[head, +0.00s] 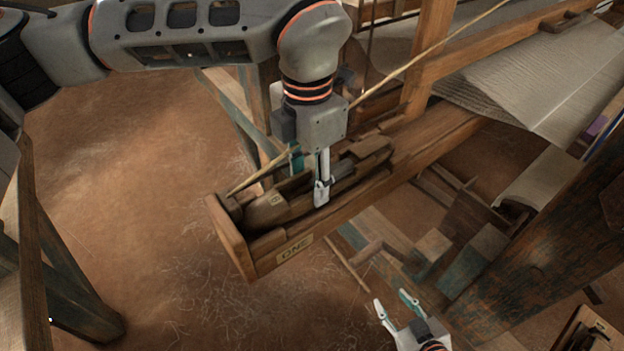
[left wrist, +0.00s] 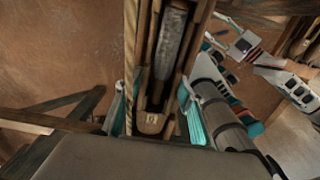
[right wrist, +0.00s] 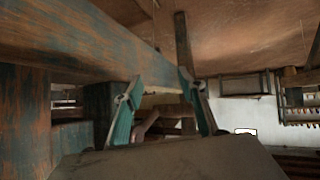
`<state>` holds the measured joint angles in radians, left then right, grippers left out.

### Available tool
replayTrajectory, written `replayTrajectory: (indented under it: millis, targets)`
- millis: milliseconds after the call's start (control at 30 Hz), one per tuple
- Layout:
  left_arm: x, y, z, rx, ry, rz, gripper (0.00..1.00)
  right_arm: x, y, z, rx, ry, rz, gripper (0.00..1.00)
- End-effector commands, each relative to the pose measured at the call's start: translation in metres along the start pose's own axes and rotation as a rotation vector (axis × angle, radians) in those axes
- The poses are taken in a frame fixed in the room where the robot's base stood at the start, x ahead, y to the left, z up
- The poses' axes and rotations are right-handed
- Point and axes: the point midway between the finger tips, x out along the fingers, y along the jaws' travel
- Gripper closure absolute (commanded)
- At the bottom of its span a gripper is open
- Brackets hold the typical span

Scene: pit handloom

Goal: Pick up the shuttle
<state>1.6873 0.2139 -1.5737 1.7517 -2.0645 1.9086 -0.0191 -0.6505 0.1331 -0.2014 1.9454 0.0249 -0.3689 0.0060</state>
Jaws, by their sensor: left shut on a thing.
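The wooden shuttle (head: 268,211) lies in the open box at the near end of the long wooden beam. In the left wrist view the shuttle (left wrist: 150,124) has a small label on its near end and a grey wound piece along its middle. My left gripper (head: 322,190) comes down from above, with one finger on each side of the shuttle, and is shut on it. The far finger is mostly hidden in the head view. My right gripper (head: 400,308) is low at the front, its fingers apart and empty; they also show apart in the right wrist view (right wrist: 160,100).
The box (head: 232,240) has an end wall and a front wall with a label plate. A thin stick (head: 400,75) slants past my left gripper. Woven cloth (head: 540,85) is at the right, a dark post (head: 540,260) at the lower right.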

Motion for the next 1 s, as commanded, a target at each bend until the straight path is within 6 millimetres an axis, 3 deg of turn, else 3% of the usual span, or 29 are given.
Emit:
replayTrajectory:
  millis: [267,733,1000]
  targets:
    - [-0.041,0.001,0.001,-0.001,-0.006,0.005,0.9,0.003,-0.004,-0.001,0.002,0.01,-0.006,0.6]
    - [-0.157,0.0,0.001,-0.003,-0.005,0.005,0.9,0.004,-0.005,-0.007,-0.002,0.027,-0.009,0.6]
    - [-0.191,-0.001,0.0,-0.001,-0.002,0.001,0.9,0.004,-0.004,-0.003,-0.003,0.02,-0.009,0.6]
